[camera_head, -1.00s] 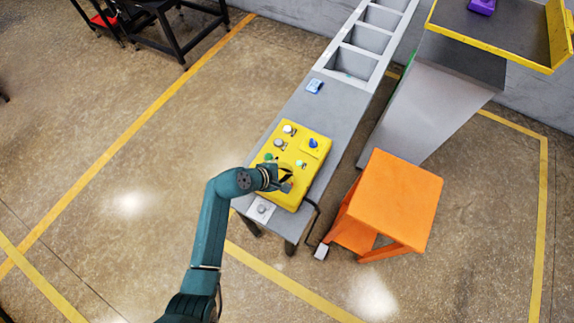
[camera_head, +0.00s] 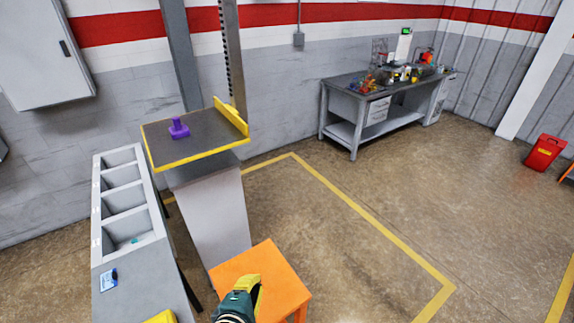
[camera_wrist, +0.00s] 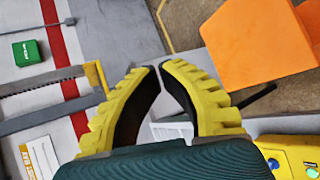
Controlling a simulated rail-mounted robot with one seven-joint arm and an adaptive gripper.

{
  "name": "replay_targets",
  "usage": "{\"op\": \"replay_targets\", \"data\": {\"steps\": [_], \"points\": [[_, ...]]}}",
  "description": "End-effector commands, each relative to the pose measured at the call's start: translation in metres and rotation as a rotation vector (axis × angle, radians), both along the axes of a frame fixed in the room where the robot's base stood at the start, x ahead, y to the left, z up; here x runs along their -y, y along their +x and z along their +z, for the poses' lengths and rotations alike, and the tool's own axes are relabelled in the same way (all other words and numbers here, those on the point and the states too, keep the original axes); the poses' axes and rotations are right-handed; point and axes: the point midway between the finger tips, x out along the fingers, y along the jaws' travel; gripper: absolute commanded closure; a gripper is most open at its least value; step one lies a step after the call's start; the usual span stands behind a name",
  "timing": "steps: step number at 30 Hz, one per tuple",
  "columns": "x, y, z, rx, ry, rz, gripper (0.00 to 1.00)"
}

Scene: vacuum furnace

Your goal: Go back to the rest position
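My gripper (camera_head: 256,285) shows at the bottom of the head view, in front of the orange stool. In the wrist view its two yellow fingers (camera_wrist: 160,68) curve together until their tips almost meet, with nothing held between them. The gripper is in the air and appears apart from the things around it. Most of my arm is outside the head view.
The orange stool (camera_head: 262,275) stands beside a grey pedestal with a yellow-edged tray (camera_head: 205,138) bearing a purple object (camera_head: 178,128). A grey bench with bins (camera_head: 150,285) is at left. The yellow control box (camera_wrist: 290,152) is low right in the wrist view. Open floor lies right.

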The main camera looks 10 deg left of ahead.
Motion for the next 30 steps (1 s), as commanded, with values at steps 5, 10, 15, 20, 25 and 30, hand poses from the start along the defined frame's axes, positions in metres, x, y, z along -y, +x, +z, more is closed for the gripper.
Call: {"op": "replay_targets", "data": {"steps": [5,10,15,20,25,30], "points": [[0.099,0.024,0.127,0.204,0.315,-0.218,1.0],[0.181,0.008,0.244,0.445,0.665,-0.348,1.0],[0.23,-0.046,0.364,0.707,1.118,-0.324,1.0],[0.204,-0.095,0.423,0.72,1.654,-0.133,1.0],[0.201,-0.093,0.423,0.658,1.851,-0.134,1.0],[0.201,-0.093,0.422,0.656,1.858,-0.136,1.0]]}}
